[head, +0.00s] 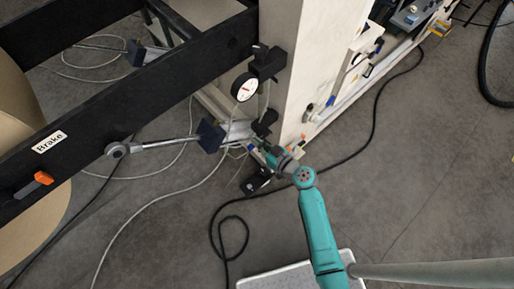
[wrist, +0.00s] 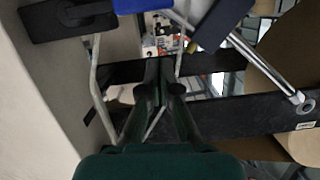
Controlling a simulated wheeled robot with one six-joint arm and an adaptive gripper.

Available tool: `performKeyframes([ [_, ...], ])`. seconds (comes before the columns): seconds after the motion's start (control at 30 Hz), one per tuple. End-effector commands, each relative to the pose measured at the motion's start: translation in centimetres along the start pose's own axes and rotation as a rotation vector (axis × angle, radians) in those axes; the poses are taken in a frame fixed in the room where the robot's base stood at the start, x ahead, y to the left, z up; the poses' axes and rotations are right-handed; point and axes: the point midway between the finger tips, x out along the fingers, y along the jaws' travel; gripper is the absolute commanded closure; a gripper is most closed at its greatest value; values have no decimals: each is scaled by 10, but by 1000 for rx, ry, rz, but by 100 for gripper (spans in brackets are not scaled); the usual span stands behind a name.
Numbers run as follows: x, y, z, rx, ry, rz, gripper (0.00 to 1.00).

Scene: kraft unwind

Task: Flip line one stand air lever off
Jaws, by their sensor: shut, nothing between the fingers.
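My gripper (head: 264,148) is beside the lower part of the pale stand column, near a dark fitting (head: 264,124). In the wrist view my gripper (wrist: 161,75) is shut and empty, its fingers together and pointing at the black beam. A blue part (wrist: 142,5), possibly the air lever's handle, shows at the top edge of the wrist view, cut off by the frame and apart from the fingertips. A black block (wrist: 68,18) with a grey pipe sits left of it. No lever marking is readable, and the arm hides part of this spot in the head view.
The pale column (head: 305,60) carries a round gauge (head: 245,87). A black beam (head: 120,110) bears a "Brake" label (head: 49,142) and an orange handle (head: 42,178). A silver cylinder (head: 170,142) runs below it. A black cable (head: 350,157) lies on the open floor at right.

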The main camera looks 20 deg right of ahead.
Motion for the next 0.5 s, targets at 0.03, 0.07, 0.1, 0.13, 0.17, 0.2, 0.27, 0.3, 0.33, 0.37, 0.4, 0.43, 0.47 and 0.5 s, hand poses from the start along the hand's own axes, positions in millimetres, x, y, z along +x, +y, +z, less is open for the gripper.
performKeyframes([
  [0.03,-10,0,2,2,-1,2,100],
  [0.07,-16,0,2,3,-2,3,100],
  [0.1,-23,0,1,2,0,4,100],
  [0.13,-28,0,1,3,-1,3,100],
  [0.17,-34,0,1,3,-1,3,100],
  [0.2,-41,0,1,3,0,4,100],
  [0.27,-52,0,1,3,0,4,100],
  [0.3,-58,0,1,3,1,4,100],
  [0.33,-63,-1,0,2,1,3,100],
  [0.37,-67,-1,0,2,1,3,100],
  [0.4,-72,0,0,2,1,4,100],
  [0.43,-75,-1,0,2,1,3,100],
  [0.47,-78,-1,0,2,1,2,100],
  [0.5,-81,-1,0,2,1,2,100],
])
